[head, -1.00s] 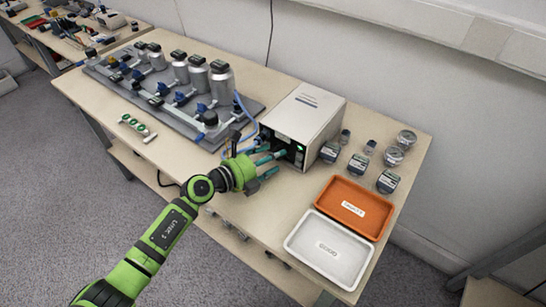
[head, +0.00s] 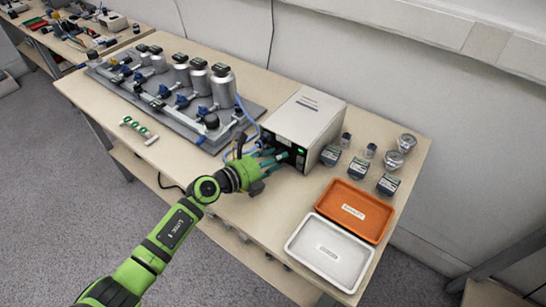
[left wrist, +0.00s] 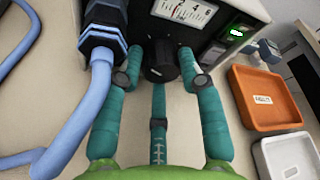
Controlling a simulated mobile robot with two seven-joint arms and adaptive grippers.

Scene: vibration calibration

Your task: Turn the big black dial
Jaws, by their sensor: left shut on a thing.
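The big black dial (left wrist: 160,62) sits on the front of the white-topped box (head: 308,115), below a white scale with numbers. In the left wrist view, my left gripper (left wrist: 172,58) has a teal finger on each side of the dial and a third finger below it, and is shut on it. In the head view my left gripper (head: 281,157) is at the box's dark front. There its fingers hide the dial. My right gripper is not in view.
A thick blue hose (left wrist: 90,110) with a dark connector runs close to my left fingers. An orange tray (head: 353,209) and a white tray (head: 329,252) lie to the right. A grey board (head: 225,130) with metal cylinders stands to the left.

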